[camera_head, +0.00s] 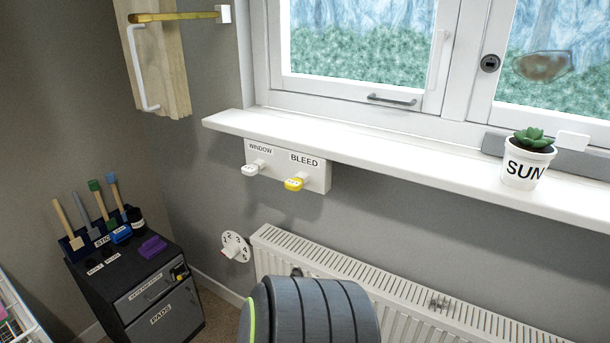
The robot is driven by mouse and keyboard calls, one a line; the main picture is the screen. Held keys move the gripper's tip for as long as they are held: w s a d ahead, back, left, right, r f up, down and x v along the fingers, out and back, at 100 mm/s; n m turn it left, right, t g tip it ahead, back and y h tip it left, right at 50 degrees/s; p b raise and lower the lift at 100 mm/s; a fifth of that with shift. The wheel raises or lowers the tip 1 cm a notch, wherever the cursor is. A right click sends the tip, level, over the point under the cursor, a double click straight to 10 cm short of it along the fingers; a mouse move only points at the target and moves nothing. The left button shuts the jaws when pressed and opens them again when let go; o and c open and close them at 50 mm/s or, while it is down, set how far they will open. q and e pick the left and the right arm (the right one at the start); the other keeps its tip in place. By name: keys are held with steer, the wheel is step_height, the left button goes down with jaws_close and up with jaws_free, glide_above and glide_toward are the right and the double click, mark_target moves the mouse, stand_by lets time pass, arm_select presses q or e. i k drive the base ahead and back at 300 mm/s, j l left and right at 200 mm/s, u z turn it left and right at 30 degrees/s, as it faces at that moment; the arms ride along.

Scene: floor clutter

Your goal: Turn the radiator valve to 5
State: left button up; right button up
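The radiator valve (235,247) is a round white dial with dark numbers, at the left end of the white radiator (440,305), low on the grey wall. A 2, a 3 and what looks like a 4 show along its upper part. A small pale knob sticks out at its middle. The dial is too small to read which number it is set to. The lower middle of the radiator is hidden from this view. Neither of my grippers shows.
A white sill (400,150) juts out above, bearing a potted succulent (527,160) marked SUN. Below it hangs a plate with WINDOW and BLEED keys (297,183). A dark cabinet (150,290) with brushes stands left. A wooden board (160,70) is on the wall.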

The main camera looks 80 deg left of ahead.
mark_target(231, 250)
steer(key=u, duration=2.75)
